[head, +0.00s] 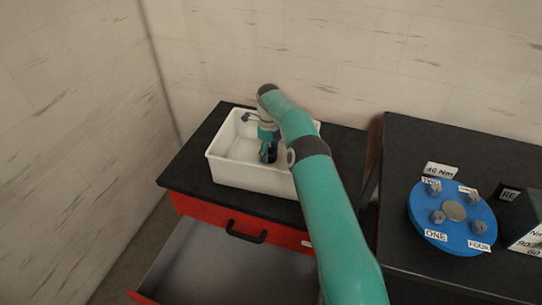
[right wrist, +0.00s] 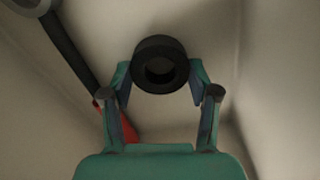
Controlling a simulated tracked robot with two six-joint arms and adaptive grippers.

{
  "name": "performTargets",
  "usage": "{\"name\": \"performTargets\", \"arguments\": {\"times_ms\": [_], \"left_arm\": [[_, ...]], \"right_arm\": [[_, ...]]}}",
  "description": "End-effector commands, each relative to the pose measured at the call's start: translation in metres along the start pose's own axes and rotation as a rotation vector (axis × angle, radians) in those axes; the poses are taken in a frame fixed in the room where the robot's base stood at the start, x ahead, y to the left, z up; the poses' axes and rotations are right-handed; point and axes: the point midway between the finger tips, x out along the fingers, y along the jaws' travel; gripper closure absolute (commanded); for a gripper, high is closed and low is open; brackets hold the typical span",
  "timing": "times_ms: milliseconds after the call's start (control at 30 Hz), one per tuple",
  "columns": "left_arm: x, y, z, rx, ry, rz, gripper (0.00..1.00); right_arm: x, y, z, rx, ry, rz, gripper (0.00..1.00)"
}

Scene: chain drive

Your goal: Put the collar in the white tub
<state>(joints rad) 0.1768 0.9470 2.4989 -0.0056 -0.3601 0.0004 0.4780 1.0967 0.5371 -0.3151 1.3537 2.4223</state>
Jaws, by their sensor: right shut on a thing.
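The white tub (head: 231,170) stands on the black top of a red drawer cabinet. My right gripper (head: 268,155) reaches down inside the tub's walls. In the right wrist view it is shut on the collar (right wrist: 161,48), a short black ring with a round hole, held between the fingertips. Pale tub walls surround it there. Whether the collar touches the tub floor I cannot tell. In the head view the fingers and the arm mostly hide the collar. My left gripper is not in view.
A tool with a dark shaft (right wrist: 72,50) and red part lies in the tub beside the gripper. The cabinet's drawer (head: 215,262) is open below. A black table (head: 408,150) at right carries a blue disc (head: 428,222) with labelled bolts.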

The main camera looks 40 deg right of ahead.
Motion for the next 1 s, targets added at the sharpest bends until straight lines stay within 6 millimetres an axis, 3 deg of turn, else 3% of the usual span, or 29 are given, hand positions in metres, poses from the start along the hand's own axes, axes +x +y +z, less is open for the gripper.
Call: {"name": "performTargets", "arguments": {"times_ms": [333, 367, 500, 800, 1000], "left_arm": [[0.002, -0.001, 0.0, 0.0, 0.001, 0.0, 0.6], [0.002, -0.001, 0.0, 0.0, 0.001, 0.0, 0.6], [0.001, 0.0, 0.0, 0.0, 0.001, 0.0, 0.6], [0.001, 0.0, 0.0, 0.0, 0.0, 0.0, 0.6], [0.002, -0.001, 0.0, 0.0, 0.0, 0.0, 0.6]], "right_arm": [[0.003, 0.0, 0.002, -0.003, -0.001, -0.002, 0.95], [0.003, 0.001, 0.002, -0.003, 0.0, 0.0, 0.37], [0.003, 0.001, 0.002, -0.003, 0.0, 0.0, 0.15], [0.002, 0.001, 0.002, -0.003, -0.001, -0.001, 0.15], [-0.01, 0.0, 0.003, -0.004, -0.003, -0.003, 0.15]]}}
